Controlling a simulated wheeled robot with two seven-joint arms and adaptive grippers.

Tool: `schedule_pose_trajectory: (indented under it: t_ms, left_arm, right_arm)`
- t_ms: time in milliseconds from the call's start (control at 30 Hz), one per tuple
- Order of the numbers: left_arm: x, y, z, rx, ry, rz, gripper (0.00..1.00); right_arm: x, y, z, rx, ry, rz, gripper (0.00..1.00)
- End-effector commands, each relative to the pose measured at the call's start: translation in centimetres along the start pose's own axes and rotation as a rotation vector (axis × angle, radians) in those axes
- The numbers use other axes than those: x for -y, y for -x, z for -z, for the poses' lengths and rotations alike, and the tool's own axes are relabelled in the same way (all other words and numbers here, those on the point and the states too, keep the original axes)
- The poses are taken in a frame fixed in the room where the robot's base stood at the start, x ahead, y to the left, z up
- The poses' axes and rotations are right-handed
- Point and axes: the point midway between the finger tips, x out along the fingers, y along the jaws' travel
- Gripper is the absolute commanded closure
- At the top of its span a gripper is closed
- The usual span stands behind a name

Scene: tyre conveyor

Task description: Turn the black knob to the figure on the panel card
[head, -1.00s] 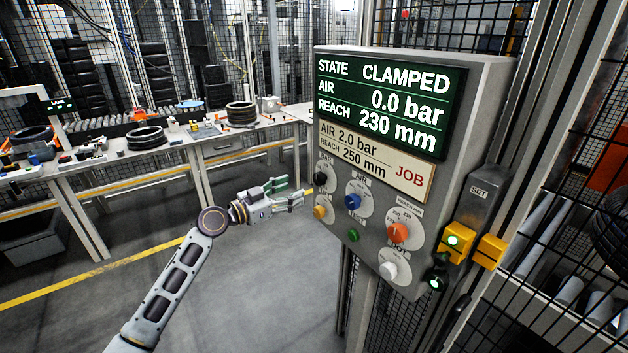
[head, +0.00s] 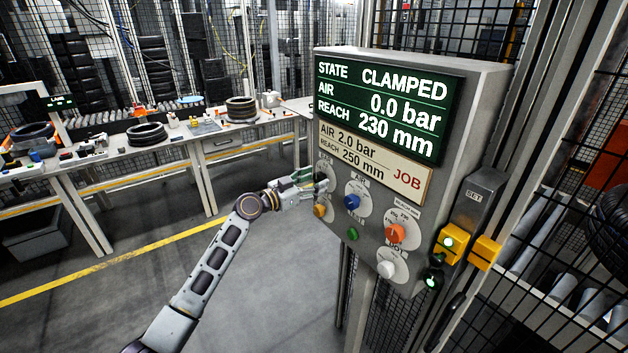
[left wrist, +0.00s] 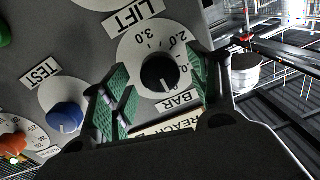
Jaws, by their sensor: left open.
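The black knob (left wrist: 160,73) sits on a white dial in the left wrist view, marked with figures including 2.0 and 3.0, near a BAR label. Its white pointer line faces away from the 2.0 mark. In the head view the knob (head: 321,182) is partly hidden by my left gripper (head: 309,184). The left gripper is open; its green-padded fingers (left wrist: 163,88) stand either side of the knob's lower part in the wrist picture. I cannot tell whether they touch it. The panel card (head: 372,160) reads AIR 2.0 bar, REACH 250 mm.
The green display (head: 385,105) reads CLAMPED, AIR 0.0 bar, REACH 230 mm. Close by are a blue knob (head: 352,202), an orange knob (head: 396,233), a yellow button (head: 319,210), a green button (head: 353,234) and a white knob (head: 387,269). Free floor lies left of the panel.

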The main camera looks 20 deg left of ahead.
Motion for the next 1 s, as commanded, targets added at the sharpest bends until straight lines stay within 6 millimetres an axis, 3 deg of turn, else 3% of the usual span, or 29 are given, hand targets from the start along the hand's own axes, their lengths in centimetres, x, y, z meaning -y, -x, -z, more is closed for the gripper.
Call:
schedule_pose_trajectory:
  t_ms: [400,767,1000]
  left_arm:
    - [-0.04,-0.38,-0.03,0.000,0.000,0.000,0.41]
    - [-0.03,-0.36,-0.02,0.000,0.000,0.000,0.87]
    - [-0.03,-0.36,-0.03,0.001,0.009,0.000,0.87]
  right_arm:
    - [-0.24,0.08,-0.05,0.000,0.000,-0.002,0.60]
    - [0.45,0.08,0.07,-0.001,-0.002,0.005,0.60]
    - [0.69,0.07,0.10,-0.001,-0.001,0.007,0.60]
